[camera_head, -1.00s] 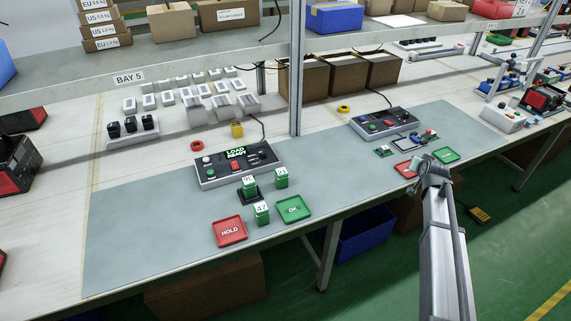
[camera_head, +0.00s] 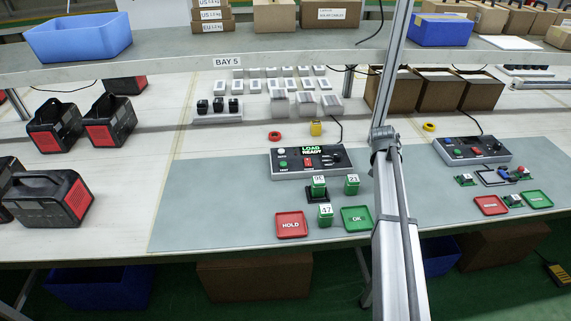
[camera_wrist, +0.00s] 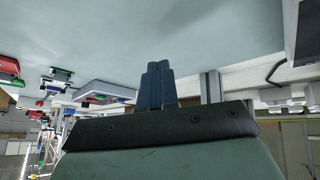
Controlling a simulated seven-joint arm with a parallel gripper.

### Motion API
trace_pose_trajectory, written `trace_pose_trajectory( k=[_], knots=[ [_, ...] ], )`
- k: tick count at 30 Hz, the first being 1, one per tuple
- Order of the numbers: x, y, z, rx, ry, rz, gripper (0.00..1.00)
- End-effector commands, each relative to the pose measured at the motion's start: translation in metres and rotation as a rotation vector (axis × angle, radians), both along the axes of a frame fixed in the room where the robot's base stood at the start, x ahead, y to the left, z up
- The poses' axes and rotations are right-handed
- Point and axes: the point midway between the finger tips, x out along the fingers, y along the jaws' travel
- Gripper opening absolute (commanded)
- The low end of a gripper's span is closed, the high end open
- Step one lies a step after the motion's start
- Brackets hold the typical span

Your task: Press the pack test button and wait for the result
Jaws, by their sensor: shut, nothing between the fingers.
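A grey test box (camera_head: 312,172) stands on the grey mat, its display (camera_head: 322,150) reading "LOAD READY" in green. Its face carries a green button (camera_head: 283,164) marked with small text, a white button, a red switch (camera_head: 308,162) and a dark knob. One green pack (camera_head: 319,190) sits in a black holder in front of the box. Two more green packs, one labelled 47 (camera_head: 325,218) and another (camera_head: 352,187) to the right, stand on the mat. My gripper (camera_wrist: 155,70) is shut and empty in the wrist view, apart from everything. The head view does not clearly show its fingers.
A red HOLD tray (camera_head: 291,231) and green OK tray (camera_head: 356,227) lie near the front edge. A second box (camera_head: 472,150) stands further right. A shelf post (camera_head: 392,60) rises behind; the mat's left side is clear.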

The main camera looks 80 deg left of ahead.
Motion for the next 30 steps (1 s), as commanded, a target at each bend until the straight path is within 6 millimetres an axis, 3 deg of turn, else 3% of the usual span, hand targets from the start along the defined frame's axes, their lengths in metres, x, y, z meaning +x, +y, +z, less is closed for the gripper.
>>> trace_pose_trajectory(
  k=[1, 9, 21, 27, 30],
  knots=[
    [-0.021, 0.011, 0.003, -0.020, -0.011, 0.005, 0.00],
    [-0.122, 0.042, 0.024, -0.119, -0.081, -0.006, 0.00],
    [-0.273, 0.064, 0.066, -0.209, -0.220, -0.058, 0.00],
    [-0.333, 0.065, 0.085, -0.224, -0.281, -0.091, 0.00],
    [-0.353, 0.064, 0.092, -0.227, -0.302, -0.102, 0.00]
  ],
)
